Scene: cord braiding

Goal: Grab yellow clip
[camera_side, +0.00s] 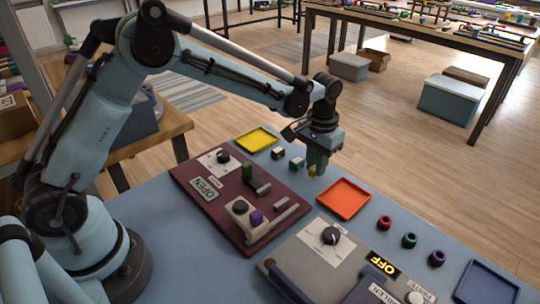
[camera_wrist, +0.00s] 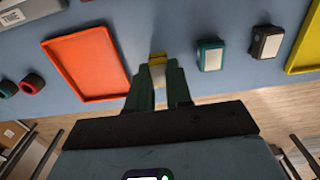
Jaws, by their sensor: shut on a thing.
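The yellow clip (camera_side: 312,172) is between the fingertips of my gripper (camera_side: 317,163), low over the blue table between the yellow and orange trays. In the wrist view the yellow clip (camera_wrist: 157,58) has a pale face and sits between the two green fingers of my gripper (camera_wrist: 158,74). The fingers are shut on it and hide part of it. I cannot tell whether the clip touches the table.
A teal clip (camera_wrist: 209,56) and a dark brown clip (camera_wrist: 266,43) stand close by on the table. An orange tray (camera_side: 343,198), a yellow tray (camera_side: 257,139), a maroon panel (camera_side: 205,205) and several coloured rings (camera_side: 409,240) surround the spot.

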